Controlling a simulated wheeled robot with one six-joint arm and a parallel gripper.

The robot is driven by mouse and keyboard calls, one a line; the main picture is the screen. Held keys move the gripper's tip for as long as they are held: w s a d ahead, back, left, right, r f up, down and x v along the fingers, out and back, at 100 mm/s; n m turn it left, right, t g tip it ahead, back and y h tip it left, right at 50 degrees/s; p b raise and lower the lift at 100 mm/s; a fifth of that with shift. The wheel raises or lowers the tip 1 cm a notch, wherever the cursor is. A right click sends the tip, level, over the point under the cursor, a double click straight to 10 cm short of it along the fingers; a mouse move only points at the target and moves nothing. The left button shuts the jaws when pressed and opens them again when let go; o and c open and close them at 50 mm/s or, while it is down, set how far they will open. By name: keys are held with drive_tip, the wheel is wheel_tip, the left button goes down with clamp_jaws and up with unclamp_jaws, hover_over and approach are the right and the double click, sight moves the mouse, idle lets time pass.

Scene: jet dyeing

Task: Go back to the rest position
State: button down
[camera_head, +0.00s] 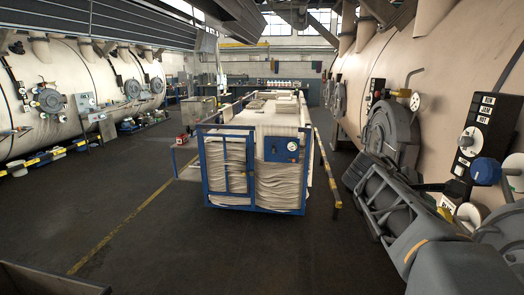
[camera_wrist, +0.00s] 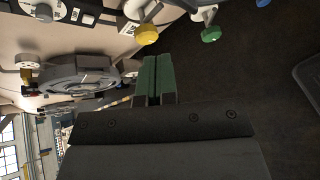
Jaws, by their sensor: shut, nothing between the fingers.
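My gripper (camera_wrist: 158,60) shows in the wrist view, with its two green fingers side by side and pressed together. Nothing is held between them. A yellow knob (camera_wrist: 146,35) and a green knob (camera_wrist: 211,34) appear beyond the fingertips in that view, apart from them. The wrist picture is turned, with the machine side on the left and dark floor on the right. In the head view, my dark arm reaches along the right side, close to the right-hand machine; I cannot make out the fingertips there.
A large pale dyeing machine (camera_head: 440,65) with a round hatch (camera_head: 392,132) and a black control panel (camera_head: 474,140) stands on the right. Another machine (camera_head: 65,80) lines the left. A blue-framed cart of fabric (camera_head: 228,170) stands mid-floor. Dark floor (camera_head: 150,245) is clear at front left.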

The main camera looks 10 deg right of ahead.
drive_tip(key=s+a+f+m+t+y, duration=0.2)
drive_tip(key=a+f+y, duration=0.4)
drive_tip(key=a+f, duration=0.3)
drive_tip(key=s+a+f+m+t+y, duration=0.2)
drive_tip(key=s+a+f+m+y, duration=0.2)
drive_tip(key=a+f, duration=0.6)
drive_tip(key=a+m+y, duration=0.2)
drive_tip(key=a+m, duration=0.1)
drive_tip(key=shift+s+a+f+m, duration=0.2)
drive_tip(key=shift+a+f+m, duration=0.1)
drive_tip(key=shift+a, duration=0.1)
